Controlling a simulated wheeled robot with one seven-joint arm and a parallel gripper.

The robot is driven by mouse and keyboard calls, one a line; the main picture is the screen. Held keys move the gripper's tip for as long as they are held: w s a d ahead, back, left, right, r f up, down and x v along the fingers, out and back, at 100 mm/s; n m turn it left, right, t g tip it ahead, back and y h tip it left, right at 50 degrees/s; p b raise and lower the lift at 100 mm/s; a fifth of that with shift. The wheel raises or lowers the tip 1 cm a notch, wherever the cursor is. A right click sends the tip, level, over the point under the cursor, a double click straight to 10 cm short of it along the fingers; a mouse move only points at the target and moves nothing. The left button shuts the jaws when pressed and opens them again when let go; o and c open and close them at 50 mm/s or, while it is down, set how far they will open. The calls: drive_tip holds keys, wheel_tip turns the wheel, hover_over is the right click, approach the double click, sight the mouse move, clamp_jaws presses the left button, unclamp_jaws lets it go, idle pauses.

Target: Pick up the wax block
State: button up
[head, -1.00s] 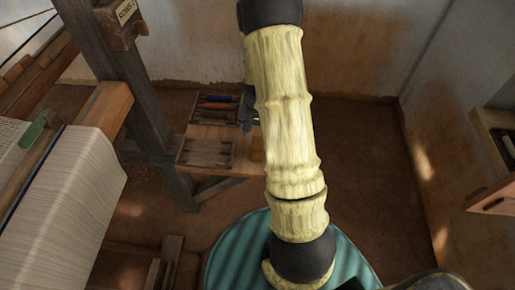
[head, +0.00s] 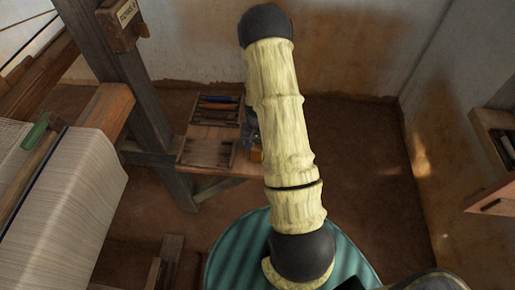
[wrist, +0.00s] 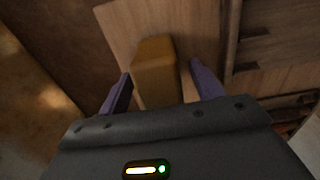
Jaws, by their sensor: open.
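The wax block (wrist: 156,70) is a yellow-brown block on the wooden bench top. In the wrist view it lies between the two purple fingers of my gripper (wrist: 160,88), which is open, with a gap on both sides of the block. I cannot tell how far down the fingers reach beside it. In the head view a small part of the wax block (head: 257,155) shows at the bench's right end, just left of my arm. My gripper is mostly hidden behind the arm there.
A wooden tray (head: 207,165) with compartments sits left of the block. Behind it, another tray (head: 196,116) holds several spools or tools. The loom post (head: 150,110) and woven cloth (head: 75,180) stand left. A wall shelf (head: 492,150) is at the right.

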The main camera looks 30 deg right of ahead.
drive_tip(key=shift+f, duration=0.3)
drive_tip(key=c, duration=1.2)
drive_tip(key=shift+r, duration=0.15)
wheel_tip(320, 180, up, 10)
drive_tip(key=shift+f+b, duration=0.1)
drive_tip(key=shift+b, duration=0.25)
